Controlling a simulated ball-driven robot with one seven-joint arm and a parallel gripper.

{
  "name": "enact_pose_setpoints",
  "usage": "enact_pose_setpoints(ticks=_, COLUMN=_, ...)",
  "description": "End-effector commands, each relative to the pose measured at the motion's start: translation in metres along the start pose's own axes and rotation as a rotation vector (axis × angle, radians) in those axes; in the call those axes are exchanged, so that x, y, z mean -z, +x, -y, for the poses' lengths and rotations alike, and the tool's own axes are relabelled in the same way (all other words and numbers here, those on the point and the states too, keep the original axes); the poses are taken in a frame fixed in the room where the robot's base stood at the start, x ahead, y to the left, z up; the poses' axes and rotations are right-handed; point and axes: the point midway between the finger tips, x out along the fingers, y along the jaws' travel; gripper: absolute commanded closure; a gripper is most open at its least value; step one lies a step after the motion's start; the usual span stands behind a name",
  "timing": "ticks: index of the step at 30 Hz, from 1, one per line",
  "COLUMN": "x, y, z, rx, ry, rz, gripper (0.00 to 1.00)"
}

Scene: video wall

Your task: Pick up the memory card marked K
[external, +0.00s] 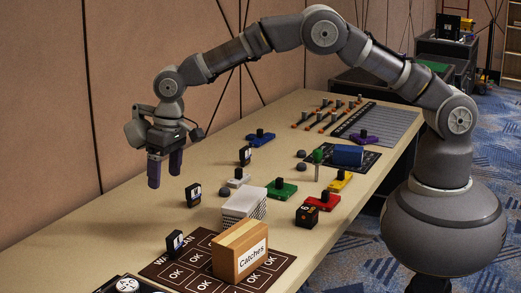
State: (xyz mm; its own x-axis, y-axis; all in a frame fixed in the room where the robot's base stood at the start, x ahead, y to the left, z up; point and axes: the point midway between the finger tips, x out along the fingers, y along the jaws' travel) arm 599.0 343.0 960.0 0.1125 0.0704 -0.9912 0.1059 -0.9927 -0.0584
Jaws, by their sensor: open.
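Three small black upright cards with pale labels stand on the table: one at the back (245,155), one in the middle (193,195) and one at the front (175,243) on or beside the dark mat. Their marks are too small to read, so I cannot tell which is K. My gripper (165,181) points down with its two purple fingers apart and nothing between them. It hangs above the left part of the table, up and to the left of the middle card in the picture.
A "Catches" box (240,252) stands on the dark mat (192,282) marked OK. Behind it are a white stack (244,206), a black cube (307,215), and coloured pieces, including a green one (282,189). The wall borders the table's left side.

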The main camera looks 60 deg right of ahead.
Motion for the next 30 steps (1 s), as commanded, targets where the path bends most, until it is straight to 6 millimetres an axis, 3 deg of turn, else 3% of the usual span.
enact_pose_setpoints(ticks=1, x=-0.015, y=0.031, z=0.010, rx=-0.022, ry=-0.008, rz=0.047, gripper=0.19)
enact_pose_setpoints(ticks=3, x=-0.030, y=0.058, z=0.018, rx=-0.043, ry=-0.011, rz=0.090, gripper=0.19)
enact_pose_setpoints(ticks=6, x=-0.041, y=0.078, z=0.022, rx=-0.059, ry=-0.013, rz=0.119, gripper=0.19)
enact_pose_setpoints(ticks=22, x=-0.043, y=0.152, z=0.017, rx=-0.060, ry=-0.012, rz=0.123, gripper=0.19)
enact_pose_setpoints(ticks=30, x=-0.043, y=0.155, z=0.017, rx=-0.059, ry=-0.012, rz=0.122, gripper=0.21)
